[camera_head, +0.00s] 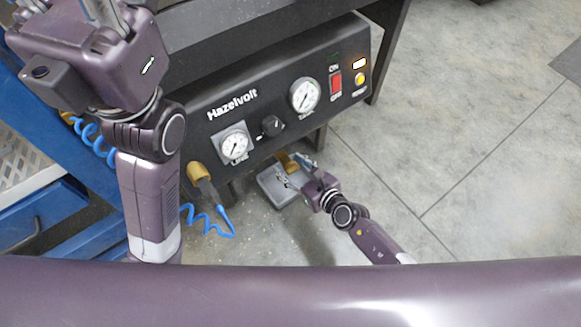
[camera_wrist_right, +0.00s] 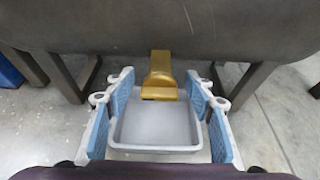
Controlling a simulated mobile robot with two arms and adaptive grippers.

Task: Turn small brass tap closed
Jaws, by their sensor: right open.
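The small brass tap (camera_head: 285,162) hangs under the lower edge of the black Hazelvolt panel, above a grey tray (camera_head: 268,186). In the right wrist view the brass tap (camera_wrist_right: 160,72) is central, with a wide block at its lower end, and the grey tray (camera_wrist_right: 155,149) lies below. My right gripper (camera_head: 306,162) is at the tap; in its wrist view the blue-padded fingers (camera_wrist_right: 160,97) are spread to either side with visible gaps to the brass. My left gripper (camera_head: 106,16) is raised at the upper left, its fingertips partly cut off, so its opening is unclear.
The black panel (camera_head: 222,123) carries two gauges, a dark knob (camera_head: 272,126), a red switch (camera_head: 336,85) and yellow lights. A second brass fitting (camera_head: 197,171) with a blue coiled hose (camera_head: 218,228) is to the left. Open floor (camera_head: 470,130) lies at right.

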